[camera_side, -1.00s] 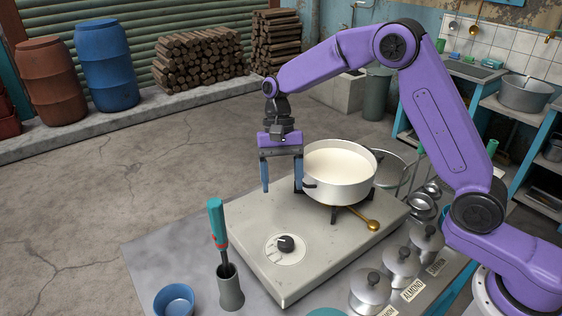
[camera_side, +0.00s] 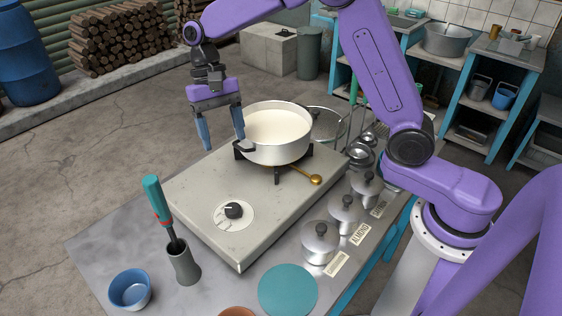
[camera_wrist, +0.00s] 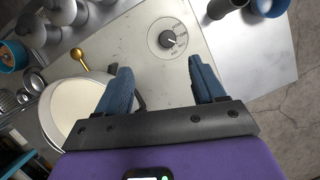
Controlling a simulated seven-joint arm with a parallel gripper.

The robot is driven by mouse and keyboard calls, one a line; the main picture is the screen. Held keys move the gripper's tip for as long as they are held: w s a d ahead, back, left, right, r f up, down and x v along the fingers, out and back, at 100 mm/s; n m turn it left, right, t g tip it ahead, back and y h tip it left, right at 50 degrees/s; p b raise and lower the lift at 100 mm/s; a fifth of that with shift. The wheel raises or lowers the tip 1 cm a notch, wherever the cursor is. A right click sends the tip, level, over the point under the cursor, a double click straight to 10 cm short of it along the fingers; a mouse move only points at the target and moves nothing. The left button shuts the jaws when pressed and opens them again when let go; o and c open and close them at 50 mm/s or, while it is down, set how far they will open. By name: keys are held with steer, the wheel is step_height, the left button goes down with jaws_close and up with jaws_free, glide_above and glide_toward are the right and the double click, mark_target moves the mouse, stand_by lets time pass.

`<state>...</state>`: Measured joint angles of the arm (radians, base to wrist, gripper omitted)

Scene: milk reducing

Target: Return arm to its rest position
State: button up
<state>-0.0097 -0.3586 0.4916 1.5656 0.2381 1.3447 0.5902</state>
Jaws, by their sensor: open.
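My gripper (camera_side: 222,138) is open and empty. In the side view it hangs above the back left part of the stove, just left of the white pot (camera_side: 279,152) of milk. In the wrist view its two blue fingers (camera_wrist: 160,88) are spread apart with the stove top between and beyond them. The pot also shows in the wrist view (camera_wrist: 62,141), left of the near finger, which overlaps the pot's right side. The pot stands upright on a black burner stand, and the milk (camera_side: 272,128) in it looks level.
The grey stove (camera_side: 190,200) carries a control knob (camera_side: 233,210). A golden spoon (camera_side: 315,180) lies by the burner. Several lidded canisters (camera_side: 321,243) line the right side. A holder (camera_side: 184,263) with a teal-handled tool and a blue bowl (camera_side: 130,290) are at the front left.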

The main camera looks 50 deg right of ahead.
steer(key=s+d+n+t, duration=0.1)
steer(key=s+d+n, duration=0.3)
steer(key=s, duration=0.5)
steer(key=s+d+n+t, duration=0.1)
steer(key=s+d+n, duration=0.3)
steer(key=s, duration=0.6)
steer(key=s+d+n+t+h, duration=0.1)
steer(key=s+d+n, duration=0.3)
steer(key=s+n, duration=0.4)
steer(key=shift+s+f+t, duration=0.2)
steer(key=shift+s+t, duration=0.3)
steer(key=shift+s, duration=0.6)
